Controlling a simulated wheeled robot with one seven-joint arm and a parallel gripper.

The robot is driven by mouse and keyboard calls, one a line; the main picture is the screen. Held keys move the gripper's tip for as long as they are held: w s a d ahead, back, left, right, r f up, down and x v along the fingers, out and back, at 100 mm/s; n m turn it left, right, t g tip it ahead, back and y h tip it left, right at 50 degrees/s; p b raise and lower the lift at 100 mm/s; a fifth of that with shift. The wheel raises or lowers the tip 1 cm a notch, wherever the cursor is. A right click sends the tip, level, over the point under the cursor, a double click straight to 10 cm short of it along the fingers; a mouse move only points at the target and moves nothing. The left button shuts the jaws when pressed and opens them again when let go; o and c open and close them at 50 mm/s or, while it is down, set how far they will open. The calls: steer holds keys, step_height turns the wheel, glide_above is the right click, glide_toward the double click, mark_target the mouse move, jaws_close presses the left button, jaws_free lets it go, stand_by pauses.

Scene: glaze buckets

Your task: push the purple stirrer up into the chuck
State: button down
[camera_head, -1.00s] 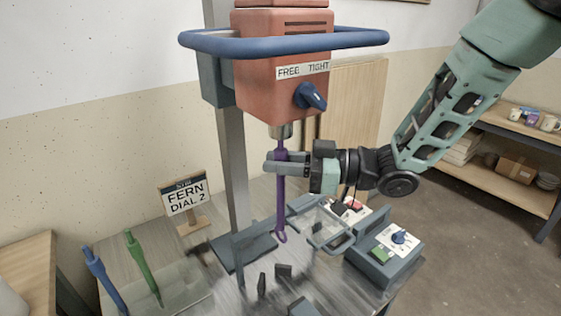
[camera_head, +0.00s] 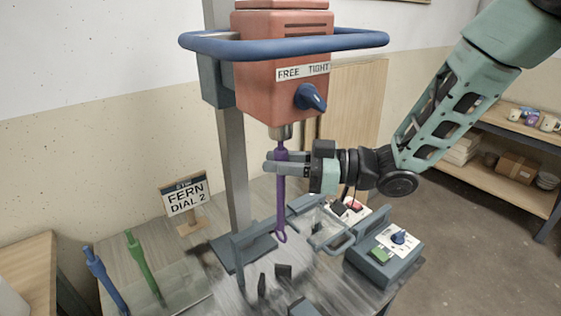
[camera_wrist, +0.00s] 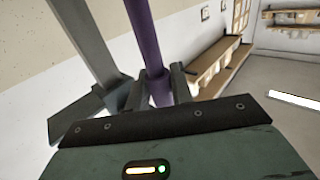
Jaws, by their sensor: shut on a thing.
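The purple stirrer (camera_head: 281,205) hangs upright below the red mixer head (camera_head: 285,75), its top end at the underside of the metal chuck (camera_head: 280,132). Whether its top is inside the chuck I cannot tell. My gripper (camera_head: 281,162) is shut around its upper shaft, just below the chuck. In the wrist view the purple shaft (camera_wrist: 145,40) runs up between my two fingers. The dark blue knob (camera_head: 311,97) on the head sits under a "FREE TIGHT" label (camera_head: 303,71); its pointer slants.
A blue ring handle (camera_head: 285,44) surrounds the head. A grey column (camera_head: 233,170) stands behind left. Blue (camera_head: 103,278) and green (camera_head: 141,260) stirrers stand at left. A "FERN DIAL 2" sign (camera_head: 187,197) and a control box (camera_head: 385,258) are on the bench.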

steer(key=shift+r+p, duration=0.55)
steer(key=shift+r, duration=0.15)
stand_by(0.5)
steer(key=c, duration=1.1)
jaws_free()
steer(key=shift+c, duration=0.2)
steer(key=shift+d, duration=0.1)
